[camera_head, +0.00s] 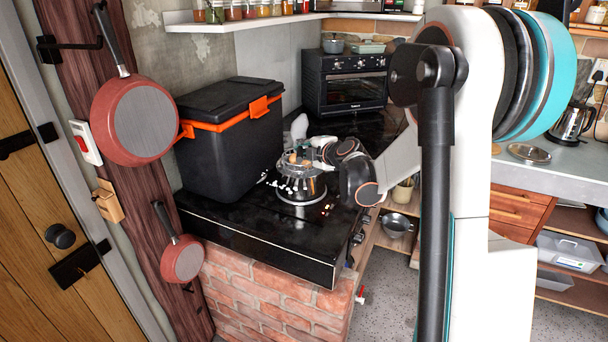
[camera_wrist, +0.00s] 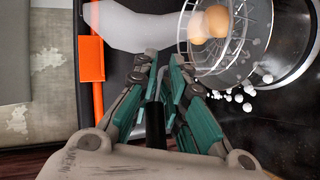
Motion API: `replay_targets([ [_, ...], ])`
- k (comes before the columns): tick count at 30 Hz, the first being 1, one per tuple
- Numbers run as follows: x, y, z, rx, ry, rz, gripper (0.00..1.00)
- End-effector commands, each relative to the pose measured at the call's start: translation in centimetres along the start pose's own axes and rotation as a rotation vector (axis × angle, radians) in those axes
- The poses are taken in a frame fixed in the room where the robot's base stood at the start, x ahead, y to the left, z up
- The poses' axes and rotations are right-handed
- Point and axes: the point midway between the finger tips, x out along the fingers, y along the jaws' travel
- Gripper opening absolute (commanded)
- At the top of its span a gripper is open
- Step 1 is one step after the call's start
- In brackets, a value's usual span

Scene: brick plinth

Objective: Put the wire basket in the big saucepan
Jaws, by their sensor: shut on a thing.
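The wire basket (camera_head: 289,164) holds brown eggs and is at the mouth of a silver saucepan (camera_head: 301,190) on the black hob. Whether its bottom is inside or just above the pan I cannot tell. In the wrist view the basket (camera_wrist: 238,30) is at upper right and looks tilted, with eggs inside. My gripper (camera_head: 322,153) is just right of the basket in the head view. In the wrist view my gripper (camera_wrist: 160,72) has its teal fingers close together around a dark handle, whose join to the basket is hidden.
A black cool box (camera_head: 228,150) with orange latches stands left of the pan. Small white beads lie around the pan. A pale object (camera_head: 299,127) stands behind it, and an oven (camera_head: 345,82) farther back. Red pans (camera_head: 145,118) hang on the left. The hob's front corner is clear.

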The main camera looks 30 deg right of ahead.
Motion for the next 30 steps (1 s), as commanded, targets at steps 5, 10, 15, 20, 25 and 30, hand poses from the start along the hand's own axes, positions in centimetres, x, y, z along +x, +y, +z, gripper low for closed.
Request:
replay_targets([
  [5, 0.8, -2.5, 0.3, 0.000, 0.000, 0.001, 0.00],
  [10, 1.1, -3.3, 0.3, 0.000, 0.000, 0.001, 0.00],
  [15, 1.8, -5.4, 0.5, 0.000, 0.000, 0.000, 0.00],
  [20, 2.2, -7.0, 0.7, 0.000, -0.001, 0.001, 0.00],
  [25, 2.2, -6.9, 0.7, 0.000, 0.000, 0.000, 0.00],
  [30, 2.2, -6.9, 0.7, 0.000, 0.000, 0.000, 0.24],
])
